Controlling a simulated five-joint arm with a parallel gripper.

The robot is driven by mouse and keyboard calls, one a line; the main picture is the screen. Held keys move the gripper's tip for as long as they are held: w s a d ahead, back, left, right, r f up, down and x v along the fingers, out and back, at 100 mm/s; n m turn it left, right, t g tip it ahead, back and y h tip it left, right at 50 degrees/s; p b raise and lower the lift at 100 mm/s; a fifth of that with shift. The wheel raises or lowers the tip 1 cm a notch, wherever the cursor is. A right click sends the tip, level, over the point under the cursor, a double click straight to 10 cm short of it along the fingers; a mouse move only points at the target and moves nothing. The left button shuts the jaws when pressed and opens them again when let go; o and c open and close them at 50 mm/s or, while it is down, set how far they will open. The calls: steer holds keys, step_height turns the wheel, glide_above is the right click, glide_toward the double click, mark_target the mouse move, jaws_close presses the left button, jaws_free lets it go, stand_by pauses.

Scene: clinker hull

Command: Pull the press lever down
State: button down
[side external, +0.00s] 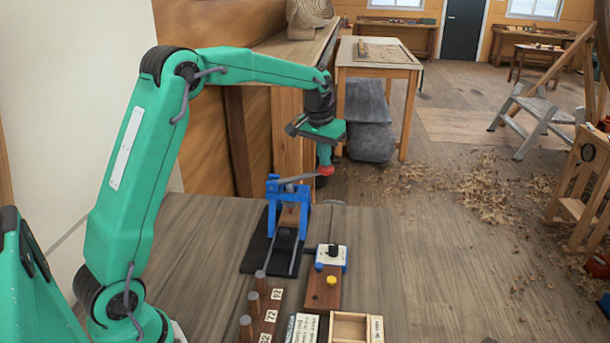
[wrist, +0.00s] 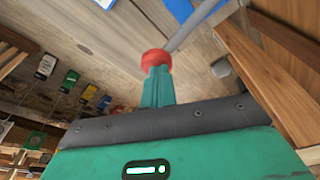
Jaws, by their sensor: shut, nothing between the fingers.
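The blue press (side external: 273,190) stands on a black base plate (side external: 256,252) on the bench. Its grey lever (side external: 298,178) reaches out to the right, tilted slightly upward, and ends in a red knob (side external: 326,171). My gripper (side external: 324,160) points down with its fingers shut, right above the knob, and appears to touch it. In the wrist view the red knob (wrist: 157,61) sits at the tips of my closed green fingers (wrist: 158,80), and the grey lever (wrist: 198,25) runs off to the upper right. The knob's contact side is partly hidden by the fingers.
In front of the press are a block with a black knob (side external: 333,251), a yellow button (side external: 331,281), several upright pegs (side external: 252,302) with number labels, and a wooden tray (side external: 351,316). Bare bench top (side external: 420,270) lies to the right.

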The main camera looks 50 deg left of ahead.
mark_target(326, 174)
steer(key=shift+d+f, duration=0.1)
steer(key=shift+f, duration=0.35)
steer(key=shift+w+d+f, duration=0.15)
steer(key=shift+f, duration=1.95)
stand_by(0.4)
steer(key=shift+f, duration=0.15)
stand_by(0.3)
